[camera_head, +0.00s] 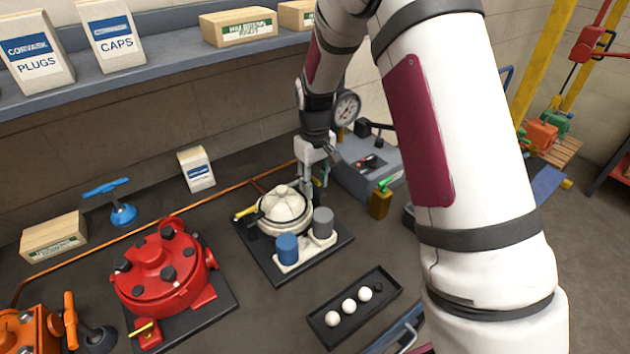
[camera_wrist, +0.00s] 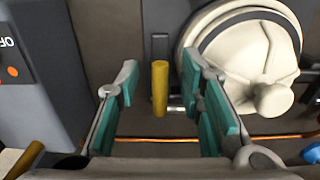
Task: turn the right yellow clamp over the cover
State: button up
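The right yellow clamp (camera_wrist: 160,88) shows in the wrist view as a short yellow bar on a metal pin beside the round cream cover (camera_wrist: 258,60). My gripper (camera_wrist: 158,82) is open, with its teal pads on either side of the yellow bar and visible gaps to both. In the head view the cover (camera_head: 285,205) sits on a motor on a dark base plate (camera_head: 333,250). My gripper (camera_head: 316,188) points down at the cover's right rear edge and hides the right clamp there. The left yellow clamp (camera_head: 246,212) sticks out at the cover's left.
A blue cylinder (camera_head: 287,247) and a grey cylinder (camera_head: 323,222) stand in front of the cover. A grey switch box (camera_head: 370,165) is close on the right. A red motor (camera_head: 160,270) stands left, and a black tray (camera_head: 352,308) with white balls lies in front.

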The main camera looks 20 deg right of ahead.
grip_shut()
jog(key=shift+m, duration=0.3)
jog(key=m, duration=0.6)
jog(key=shift+a+b, duration=0.2)
jog(key=shift+b, duration=0.2)
jog(key=m, duration=0.5)
jog(key=shift+w+a+m, duration=0.1)
jog(key=shift+m, duration=0.3)
jog(key=m, duration=0.5)
jog(key=shift+w, duration=0.1)
jog(key=shift+m, duration=0.4)
jog(key=shift+o, duration=0.8)
grip_release()
